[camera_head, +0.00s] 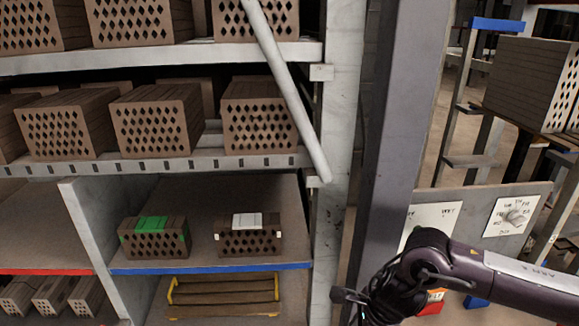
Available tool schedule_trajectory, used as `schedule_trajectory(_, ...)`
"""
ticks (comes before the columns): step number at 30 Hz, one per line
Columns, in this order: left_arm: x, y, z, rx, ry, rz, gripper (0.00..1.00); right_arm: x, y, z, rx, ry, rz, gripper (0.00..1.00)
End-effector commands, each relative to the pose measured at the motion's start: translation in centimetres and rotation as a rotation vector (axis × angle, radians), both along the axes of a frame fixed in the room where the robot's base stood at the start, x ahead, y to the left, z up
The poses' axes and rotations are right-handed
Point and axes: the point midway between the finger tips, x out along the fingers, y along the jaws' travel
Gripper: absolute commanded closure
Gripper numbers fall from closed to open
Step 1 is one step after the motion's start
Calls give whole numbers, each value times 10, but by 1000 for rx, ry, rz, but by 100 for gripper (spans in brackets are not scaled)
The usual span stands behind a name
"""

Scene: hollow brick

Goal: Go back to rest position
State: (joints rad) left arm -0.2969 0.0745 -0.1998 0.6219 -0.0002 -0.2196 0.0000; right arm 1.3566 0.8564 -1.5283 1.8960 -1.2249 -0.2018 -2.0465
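My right arm comes in from the right edge at the lower right and bends down at a dark joint. Its dark end, the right gripper (352,298), is at the bottom edge in front of the foot of the grey post, apart from the bricks. It is partly cut off, and its finger gap cannot be made out. My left gripper is out of view. A hollow brick with a green patch (152,252) and a hollow brick with a white label (248,241) rest side by side on the blue-edged shelf (210,268).
Several hollow bricks (155,123) fill the shelves above. A pale diagonal bar (288,90) crosses the rack front. A grey post (398,120) stands right of the rack. A large brick block (530,85) stands upper right.

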Motion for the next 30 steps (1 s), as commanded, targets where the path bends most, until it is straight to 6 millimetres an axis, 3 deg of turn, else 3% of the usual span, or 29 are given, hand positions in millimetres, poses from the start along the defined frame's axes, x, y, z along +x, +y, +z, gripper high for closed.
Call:
schedule_trajectory(5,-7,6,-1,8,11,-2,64,-24,97,-7,255,-3,-203,55)
schedule_trajectory(9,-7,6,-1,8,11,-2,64,-42,170,15,543,64,-507,55)
schedule_trajectory(12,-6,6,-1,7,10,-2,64,-49,203,38,746,159,-778,55)
schedule_trajectory(14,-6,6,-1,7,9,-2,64,-49,213,53,863,232,-959,55)
schedule_trajectory(17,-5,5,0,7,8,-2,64,-45,214,75,1037,374,-1294,55)
schedule_trajectory(20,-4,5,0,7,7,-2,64,-37,196,85,1182,531,-1666,55)
schedule_trajectory(23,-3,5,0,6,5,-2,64,-31,162,83,1294,687,-2077,55)
schedule_trajectory(27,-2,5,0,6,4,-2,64,-37,97,58,1383,857,-2678,55)
schedule_trajectory(28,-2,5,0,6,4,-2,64,-41,83,51,-1306,-824,2620,55)
schedule_trajectory(30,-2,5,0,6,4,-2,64,-52,55,36,-1139,-739,2465,55)
